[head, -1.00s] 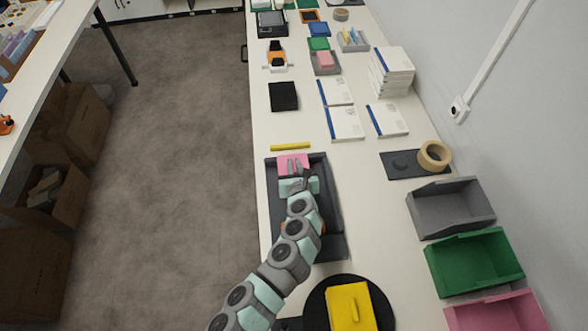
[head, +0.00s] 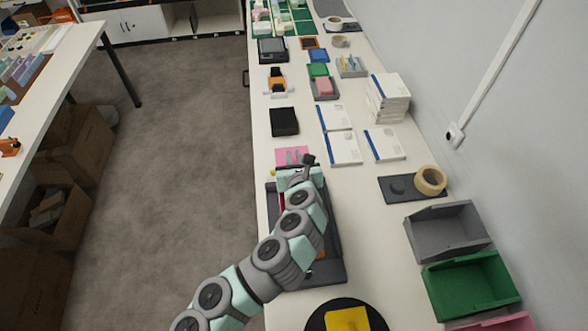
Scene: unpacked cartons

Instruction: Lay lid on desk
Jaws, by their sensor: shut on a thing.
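The pink lid (head: 281,152) shows as a flat pink piece just beyond the fingers. My gripper (head: 293,157) is shut on it, over the desk (head: 350,190) at the far end of the dark tray (head: 333,262). The gripper's body hides the near part of the lid, and I cannot tell how high the lid is above the desk. A strip of pink-red (head: 281,200) shows inside the tray, left of my arm; most of the tray is hidden.
A black square block (head: 284,121) stands beyond the lid. White boxes (head: 343,148) lie to the right. A tape roll (head: 430,180) and grey (head: 447,234) and green bins (head: 472,284) line the wall side. A yellow box (head: 348,319) sits on a black disc in front.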

